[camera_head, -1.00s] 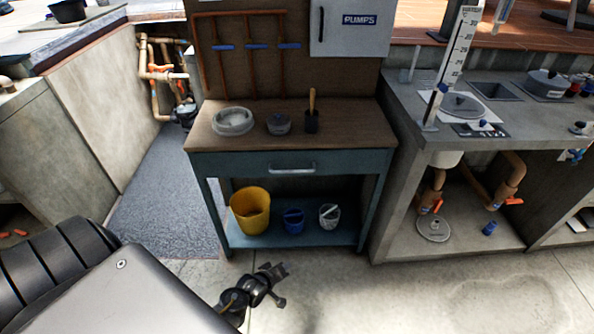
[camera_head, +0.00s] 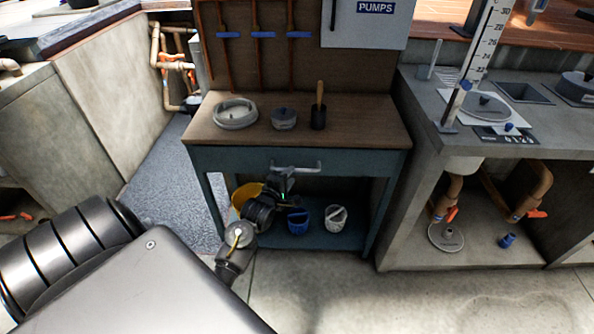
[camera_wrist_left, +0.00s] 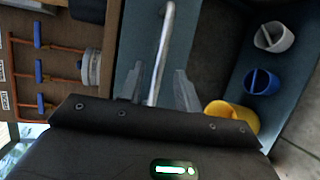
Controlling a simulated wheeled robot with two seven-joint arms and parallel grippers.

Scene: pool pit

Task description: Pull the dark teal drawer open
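The dark teal drawer (camera_head: 235,159) sits flush under the wooden top of a workbench and appears closed. Its pale bar handle (camera_head: 310,168) is on the middle of the front. My left gripper (camera_head: 287,176) is at the left part of the handle, partly covering it. In the left wrist view, my left gripper (camera_wrist_left: 160,88) is open, with one finger on each side of the handle (camera_wrist_left: 163,45). The handle lines up between the fingers; I cannot tell whether they touch it. The drawer front (camera_wrist_left: 195,50) also shows there. My right gripper is not in view.
Yellow (camera_head: 244,193), blue (camera_head: 298,222) and white (camera_head: 336,218) buckets stand on the lower shelf. Open floor lies in front.

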